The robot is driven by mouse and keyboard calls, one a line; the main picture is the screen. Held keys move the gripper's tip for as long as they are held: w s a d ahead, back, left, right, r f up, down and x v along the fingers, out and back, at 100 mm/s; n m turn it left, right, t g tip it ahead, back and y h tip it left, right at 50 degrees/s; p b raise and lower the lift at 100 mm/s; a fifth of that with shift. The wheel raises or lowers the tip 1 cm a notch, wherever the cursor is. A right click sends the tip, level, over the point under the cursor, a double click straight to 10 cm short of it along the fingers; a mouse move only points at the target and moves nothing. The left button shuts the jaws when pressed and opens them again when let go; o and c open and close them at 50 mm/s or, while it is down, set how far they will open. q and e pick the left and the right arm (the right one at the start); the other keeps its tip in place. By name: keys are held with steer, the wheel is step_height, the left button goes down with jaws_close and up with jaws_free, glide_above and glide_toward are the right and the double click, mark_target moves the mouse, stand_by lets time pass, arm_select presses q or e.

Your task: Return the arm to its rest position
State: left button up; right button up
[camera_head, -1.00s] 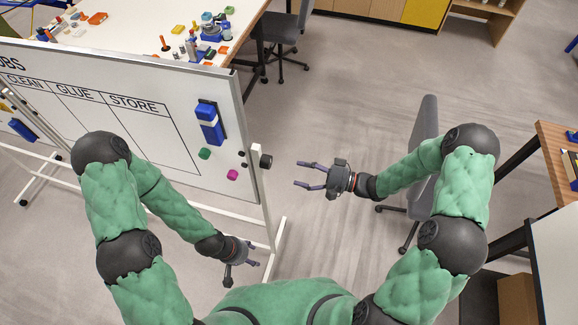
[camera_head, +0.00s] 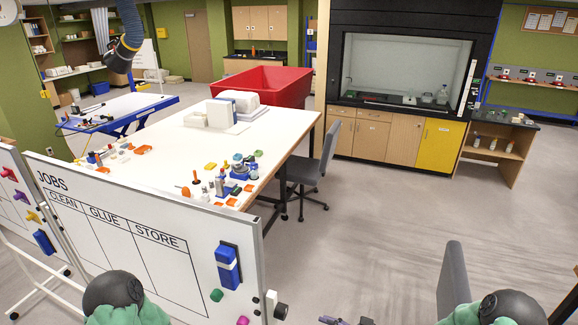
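Only the tip of my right gripper (camera_head: 334,320) shows, at the bottom edge; the rest is cut off, so I cannot tell whether its fingers are apart. My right arm's dark joint and green sleeve (camera_head: 508,307) are at the bottom right. My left arm's dark joint and green sleeve (camera_head: 118,295) rise at the bottom left, in front of the whiteboard (camera_head: 205,290). My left gripper is below the picture. Nothing held can be seen.
The whiteboard stands close on the left, with a blue eraser (camera_head: 228,267) and magnets. A grey chair (camera_head: 453,280) stands near my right arm. Open floor (camera_head: 370,215) lies centre right.

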step_height(320, 180, down, 25)
steer(key=a+m+h+b, duration=0.1)
steer(key=a+h+b, duration=0.1)
steer(key=h+b, duration=0.8)
steer(key=s+f+n+g+h+b, duration=0.1)
steer(key=s+f+n+g+b, duration=0.1)
steer(key=s+f+g+b, duration=0.5)
steer(key=s+f+b, duration=0.6)
steer(key=s+f, duration=0.5)
steer(key=s, duration=0.1)
steer(key=shift+s+a+f+n+h, duration=0.2)
steer(key=shift+a+n+h, duration=0.1)
steer(key=shift+h, duration=0.1)
